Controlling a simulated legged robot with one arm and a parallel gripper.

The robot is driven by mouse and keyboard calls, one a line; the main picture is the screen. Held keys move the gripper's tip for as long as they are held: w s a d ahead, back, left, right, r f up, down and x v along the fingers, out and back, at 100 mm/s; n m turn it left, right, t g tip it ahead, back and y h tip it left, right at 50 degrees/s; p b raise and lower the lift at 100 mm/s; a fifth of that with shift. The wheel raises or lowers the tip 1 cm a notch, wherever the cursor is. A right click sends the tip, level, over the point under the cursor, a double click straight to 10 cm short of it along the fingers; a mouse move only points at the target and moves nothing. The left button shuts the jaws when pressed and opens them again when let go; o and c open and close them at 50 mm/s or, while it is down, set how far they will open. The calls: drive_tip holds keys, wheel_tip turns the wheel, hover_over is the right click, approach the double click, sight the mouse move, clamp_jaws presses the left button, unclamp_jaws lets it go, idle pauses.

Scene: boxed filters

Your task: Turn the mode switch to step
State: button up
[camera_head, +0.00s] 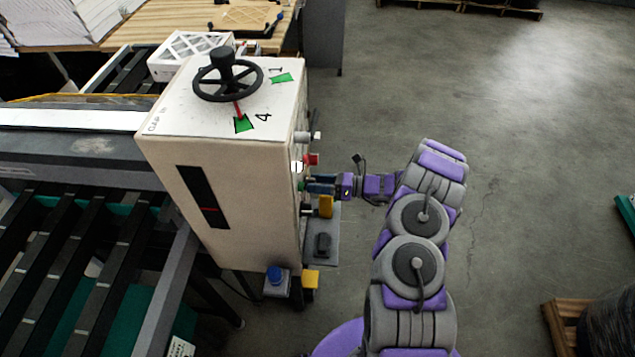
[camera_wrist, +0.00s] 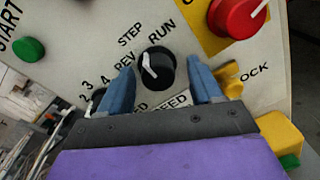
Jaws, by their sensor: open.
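The mode switch (camera_wrist: 158,70) is a round black knob with a white pointer line, on a pale panel in the wrist view. STEP, RUN and REV are printed around it. The pointer line tilts to the upper left, on the STEP and REV side; which label it marks exactly I cannot tell. My gripper (camera_wrist: 162,67) is open, with one blue finger on each side of the knob; whether they touch it is unclear. In the head view my gripper (camera_head: 318,186) reaches the right side of the cream machine (camera_head: 225,140); the switch is hidden there.
A red knob on a yellow plate (camera_wrist: 236,16) is at upper right in the wrist view. A yellow handle (camera_wrist: 229,78) is beside the right finger. A green button (camera_wrist: 29,48) lies at left. A black handwheel (camera_head: 228,76) tops the machine. Open floor lies right.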

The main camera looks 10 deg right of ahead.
drive_tip(key=v, duration=1.7)
drive_tip(key=shift+d, duration=0.3)
drive_tip(key=shift+w, duration=0.1)
